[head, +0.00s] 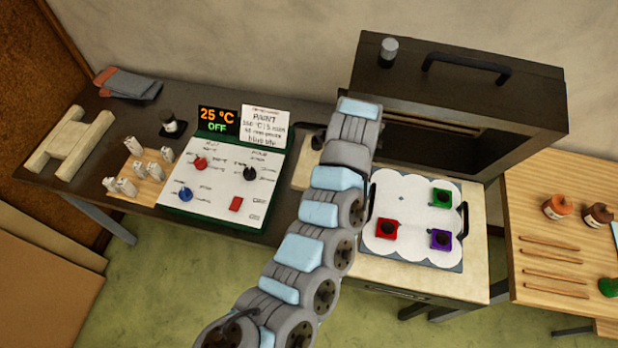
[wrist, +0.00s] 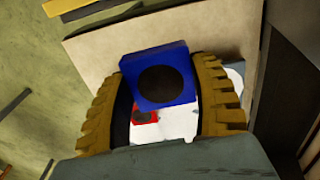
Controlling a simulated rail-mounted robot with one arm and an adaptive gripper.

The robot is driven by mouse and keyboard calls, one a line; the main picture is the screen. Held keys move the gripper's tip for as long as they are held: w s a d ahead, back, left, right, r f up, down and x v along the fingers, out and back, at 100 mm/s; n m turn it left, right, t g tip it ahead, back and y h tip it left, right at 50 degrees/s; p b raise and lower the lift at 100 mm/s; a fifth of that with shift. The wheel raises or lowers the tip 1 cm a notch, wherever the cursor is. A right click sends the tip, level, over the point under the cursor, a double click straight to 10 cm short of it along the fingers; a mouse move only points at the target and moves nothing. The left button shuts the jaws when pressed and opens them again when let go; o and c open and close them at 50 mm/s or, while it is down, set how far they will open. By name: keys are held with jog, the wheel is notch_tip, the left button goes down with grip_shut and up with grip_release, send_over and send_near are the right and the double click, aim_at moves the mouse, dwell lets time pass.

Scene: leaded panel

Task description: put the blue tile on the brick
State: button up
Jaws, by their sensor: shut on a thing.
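The blue tile (wrist: 160,62), square with a dark round centre, sits between the two yellow ribbed fingers of my gripper (wrist: 161,90) in the wrist view. My gripper is shut on it and holds it above the work surface. In the head view my own arm hides both gripper and tile. A red tile (head: 387,229), a green tile (head: 433,196) and a purple tile (head: 431,239) lie on a white scalloped sheet (head: 400,205). The red tile also shows below the blue one in the wrist view (wrist: 145,118). I cannot tell which thing is the brick.
A dark box with a handle (head: 470,85) stands behind the sheet. A control panel (head: 225,175) with knobs and a "25 °C OFF" display stands left of my arm. A wooden side table (head: 545,200) with sticks and jars is at the right.

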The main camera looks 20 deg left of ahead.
jog(key=a+b, duration=0.1)
jog(key=b, duration=0.1)
jog(key=a+f+b, duration=0.1)
jog(key=a+b, duration=0.1)
jog(key=s+a+b, duration=0.1)
jog(key=b, duration=0.2)
jog(key=shift+a+f, duration=0.15)
jog(key=shift+f, duration=0.15)
jog(key=b, duration=0.9)
send_near(309, 172)
jog(key=shift+s+d+f, duration=0.8)
jog(key=shift+s+d, duration=0.2)
jog(key=shift+d, duration=0.1)
jog(key=shift+w+a+f+b, duration=0.25)
jog(key=shift+w+a+f, duration=0.25)
jog(key=shift+f, duration=0.15)
jog(key=shift+w+a+f+b, duration=0.2)
jog(key=shift+w+a+f, duration=0.2)
jog(key=shift+f, duration=0.25)
jog(key=shift+a+f, duration=0.1)
jog(key=shift+f, duration=0.1)
jog(key=shift+a+f+b, duration=0.1)
jog(key=shift+f+b, duration=0.45)
jog(key=shift+f, duration=1)
